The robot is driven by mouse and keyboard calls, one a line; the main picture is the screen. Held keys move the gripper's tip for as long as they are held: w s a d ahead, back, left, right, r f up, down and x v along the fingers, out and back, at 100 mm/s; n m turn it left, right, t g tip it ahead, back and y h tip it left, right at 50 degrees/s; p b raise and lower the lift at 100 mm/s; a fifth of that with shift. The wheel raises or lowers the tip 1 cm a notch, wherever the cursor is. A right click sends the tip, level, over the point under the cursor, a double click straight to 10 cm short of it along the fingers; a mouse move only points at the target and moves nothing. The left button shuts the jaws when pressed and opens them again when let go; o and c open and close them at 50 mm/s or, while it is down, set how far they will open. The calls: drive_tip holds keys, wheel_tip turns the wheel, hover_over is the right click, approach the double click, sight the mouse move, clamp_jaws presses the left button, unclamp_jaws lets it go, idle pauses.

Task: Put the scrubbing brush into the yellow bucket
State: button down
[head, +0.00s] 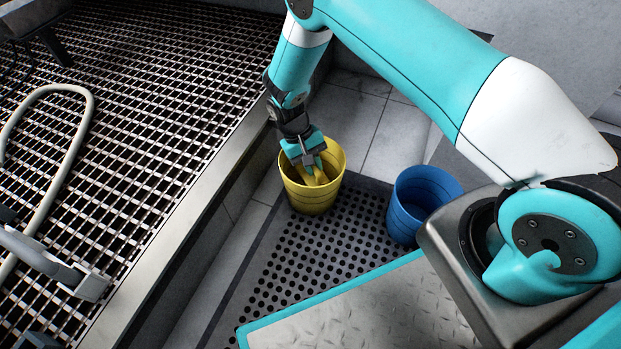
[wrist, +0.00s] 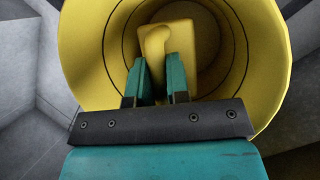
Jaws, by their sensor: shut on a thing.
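The yellow bucket (head: 314,199) stands upright on the floor at the edge of a black perforated mat, and its inside fills much of the wrist view (wrist: 85,60). My gripper (head: 312,172) points down into the bucket's mouth. In the wrist view my gripper (wrist: 159,75) is shut on the yellow handle of the scrubbing brush (wrist: 155,42). The brush's yellow block shows inside the bucket's rim. It is also partly visible between the fingers in the head view (head: 317,179). The bristles are hidden, and I cannot tell whether the brush touches the bucket's bottom.
A blue bucket (head: 405,213) stands on the mat (head: 330,234) to the right of the yellow one. A raised metal grating (head: 150,110) with a pale hose (head: 85,120) lies to the left, its edge close to the yellow bucket. Tiled floor (head: 390,135) is clear behind.

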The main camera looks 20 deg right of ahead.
drive_tip(key=c, duration=1)
unclamp_jaws()
drive_tip(key=s+p+v, duration=0.1)
drive_tip(key=p+v, duration=0.5)
drive_tip(key=v, duration=0.3)
drive_tip(key=s+d+r+p+v, duration=0.1)
drive_tip(key=p+v, duration=0.5)
drive_tip(key=v, duration=0.4)
drive_tip(key=s+d+r+p+v, duration=0.1)
drive_tip(key=s+p+v, duration=0.1)
drive_tip(key=p+v, duration=0.4)
drive_tip(key=shift+p+v, duration=0.35)
drive_tip(key=shift+v, duration=1.4)
drive_tip(key=shift+s+d+r, duration=0.1)
drive_tip(key=shift+r, duration=0.05)
